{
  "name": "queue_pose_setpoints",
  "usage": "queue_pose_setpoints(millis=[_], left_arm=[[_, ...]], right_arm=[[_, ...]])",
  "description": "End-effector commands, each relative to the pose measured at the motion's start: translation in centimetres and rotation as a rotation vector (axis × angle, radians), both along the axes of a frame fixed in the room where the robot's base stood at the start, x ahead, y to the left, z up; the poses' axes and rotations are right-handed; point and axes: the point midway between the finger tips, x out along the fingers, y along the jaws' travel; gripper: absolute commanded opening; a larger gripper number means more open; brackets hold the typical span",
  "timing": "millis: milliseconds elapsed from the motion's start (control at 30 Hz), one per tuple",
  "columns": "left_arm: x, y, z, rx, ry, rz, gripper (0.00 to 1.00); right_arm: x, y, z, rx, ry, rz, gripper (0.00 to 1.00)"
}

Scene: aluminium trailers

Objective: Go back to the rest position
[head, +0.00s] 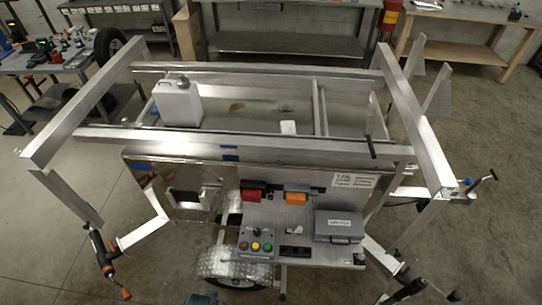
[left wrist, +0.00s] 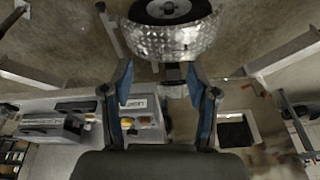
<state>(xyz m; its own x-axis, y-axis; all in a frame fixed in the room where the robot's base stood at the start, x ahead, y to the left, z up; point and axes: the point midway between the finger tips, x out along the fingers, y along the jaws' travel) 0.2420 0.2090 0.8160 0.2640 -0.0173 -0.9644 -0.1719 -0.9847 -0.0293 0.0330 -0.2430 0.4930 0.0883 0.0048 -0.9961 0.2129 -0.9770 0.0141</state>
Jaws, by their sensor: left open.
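My left gripper (left wrist: 158,78) shows in the left wrist view with its two blue-lined fingers spread apart. Nothing is between them. Beyond the fingertips is the trailer's wheel (left wrist: 172,10) under a silver tread-plate fender (left wrist: 170,40); the fingers look apart from it. In the head view a small dark teal part (head: 205,299) peeks in at the bottom edge; I cannot tell whether it is my left gripper. My right gripper is in neither view.
The aluminium trailer frame (head: 230,146) fills the middle of the head view. It carries a white jug (head: 178,104), a grey case (head: 338,225), a button box (head: 256,243), and red (head: 252,195) and orange (head: 296,198) items. Workbenches stand behind.

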Motion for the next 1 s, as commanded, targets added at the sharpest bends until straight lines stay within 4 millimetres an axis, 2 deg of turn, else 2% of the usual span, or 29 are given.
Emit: queue_pose_setpoints(millis=[33,167,267,400,500,600,700,800,900,1000], left_arm=[[-0.1,0.0,-2.1,0.000,0.011,-0.001,0.59],[-0.6,-0.1,-7.8,0.002,0.033,-0.005,0.59],[-1.9,0.1,-13.7,0.004,0.059,-0.008,0.59],[-5.8,0.6,-22.8,0.009,0.098,-0.016,0.59],[-9.7,1.2,-28.3,0.011,0.126,-0.023,0.59],[-13.8,1.9,-32.2,0.015,0.148,-0.028,0.59],[-17.2,2.6,-34.7,0.018,0.164,-0.032,0.59],[-19.6,3.1,-35.9,0.020,0.175,-0.036,0.59],[-20.8,3.3,-36.4,0.020,0.178,-0.038,0.59],[-20.9,3.4,-36.4,0.020,0.179,-0.038,0.59]], right_arm=[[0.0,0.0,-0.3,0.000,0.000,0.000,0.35],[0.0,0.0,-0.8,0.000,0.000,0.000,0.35],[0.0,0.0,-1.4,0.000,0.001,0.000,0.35],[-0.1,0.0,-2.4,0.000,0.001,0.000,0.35],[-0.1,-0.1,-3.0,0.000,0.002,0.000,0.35],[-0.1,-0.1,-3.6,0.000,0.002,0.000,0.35],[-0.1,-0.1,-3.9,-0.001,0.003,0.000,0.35],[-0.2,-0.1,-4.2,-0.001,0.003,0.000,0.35],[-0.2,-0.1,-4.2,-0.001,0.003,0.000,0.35],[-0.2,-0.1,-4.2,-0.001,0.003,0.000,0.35]])
